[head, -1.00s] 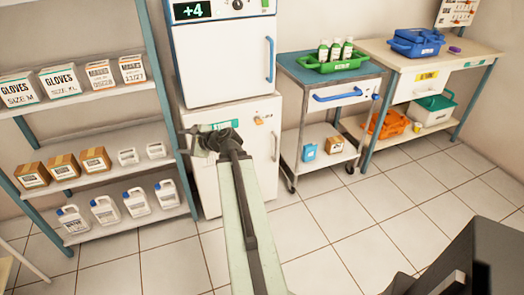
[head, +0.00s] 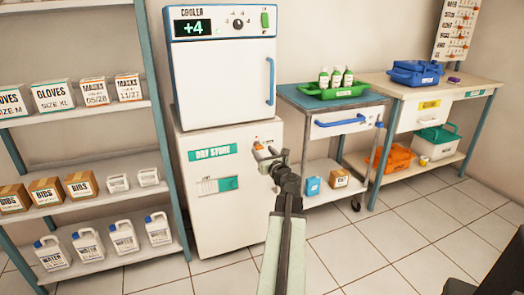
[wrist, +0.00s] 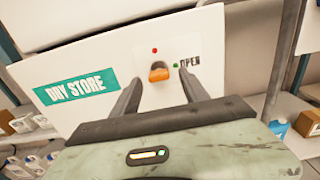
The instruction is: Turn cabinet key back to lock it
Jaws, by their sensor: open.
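The white dry store cabinet (head: 235,220) stands under the cooler, and its door looks shut. Its orange key (wrist: 159,72) sits on the upper front, with a red dot above it and a green dot by the word OPEN to its right. The key also shows in the head view (head: 259,147). My gripper (wrist: 161,85) is open, its two fingers apart on either side of the key in the wrist view. I cannot tell whether the fingertips reach the key. In the head view my gripper (head: 272,163) partly covers the cabinet's upper right front.
The cooler (head: 222,75) stands on the cabinet. A blue-topped cart (head: 300,98) with a green tray (head: 340,91) is close on the right. A shelf rack (head: 70,112) with boxes and jugs is on the left. The tiled floor (head: 360,245) is clear at front.

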